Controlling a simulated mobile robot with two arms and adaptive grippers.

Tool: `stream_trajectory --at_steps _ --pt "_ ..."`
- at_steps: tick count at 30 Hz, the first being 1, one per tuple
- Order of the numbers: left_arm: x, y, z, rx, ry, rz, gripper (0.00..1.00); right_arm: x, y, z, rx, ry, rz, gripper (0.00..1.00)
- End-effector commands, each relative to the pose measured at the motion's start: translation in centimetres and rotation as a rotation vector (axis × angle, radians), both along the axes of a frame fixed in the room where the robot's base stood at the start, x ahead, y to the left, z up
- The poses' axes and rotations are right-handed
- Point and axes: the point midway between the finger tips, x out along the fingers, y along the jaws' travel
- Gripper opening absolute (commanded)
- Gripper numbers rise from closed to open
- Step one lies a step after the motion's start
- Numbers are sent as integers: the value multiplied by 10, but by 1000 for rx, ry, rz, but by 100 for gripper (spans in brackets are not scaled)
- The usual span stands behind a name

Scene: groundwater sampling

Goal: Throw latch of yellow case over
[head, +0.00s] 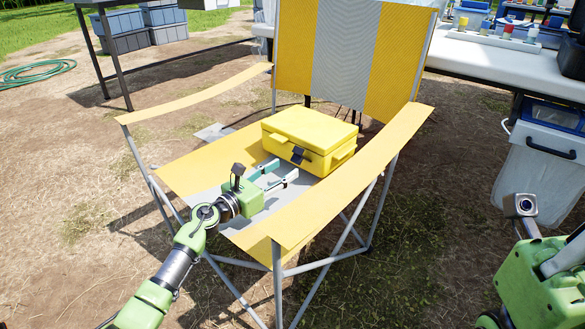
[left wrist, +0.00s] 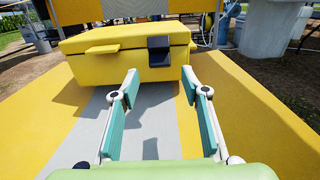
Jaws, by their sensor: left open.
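A yellow case (head: 309,136) with its lid down sits on the seat of a yellow and grey folding chair (head: 215,158). Its black latch (head: 298,155) is on the front face; the latch also shows in the left wrist view (left wrist: 158,51), standing out from the case (left wrist: 110,58). I cannot tell for sure whether it is fastened. My left gripper (head: 282,173) is open and empty, low over the seat in front of the case, pointing at the latch side. In the left wrist view its two fingers (left wrist: 165,85) are spread, short of the latch. My right gripper is out of view.
The chair's yellow armrests (head: 350,180) rise on both sides of the seat. A white table (head: 490,58) with bottles stands at back right, a lidded bin (head: 540,165) below it. Grey crates (head: 125,30) and a green hose (head: 35,72) are at back left.

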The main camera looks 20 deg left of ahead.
Motion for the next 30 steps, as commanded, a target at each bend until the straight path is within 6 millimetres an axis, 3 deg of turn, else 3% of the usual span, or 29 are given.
stream_trajectory --at_steps 3,9,21,22,26,30 --pt "19 -9 -1 -2 -2 0 42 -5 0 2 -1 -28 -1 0" --pt "39 -17 -1 0 -1 0 42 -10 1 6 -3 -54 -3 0" --pt "45 -20 0 0 1 0 42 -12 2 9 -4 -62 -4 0" --pt "45 -20 0 0 1 0 39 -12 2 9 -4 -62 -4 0" --pt "45 -20 0 0 0 0 5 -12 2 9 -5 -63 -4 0" --pt "45 -20 0 0 1 0 3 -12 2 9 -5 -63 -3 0"
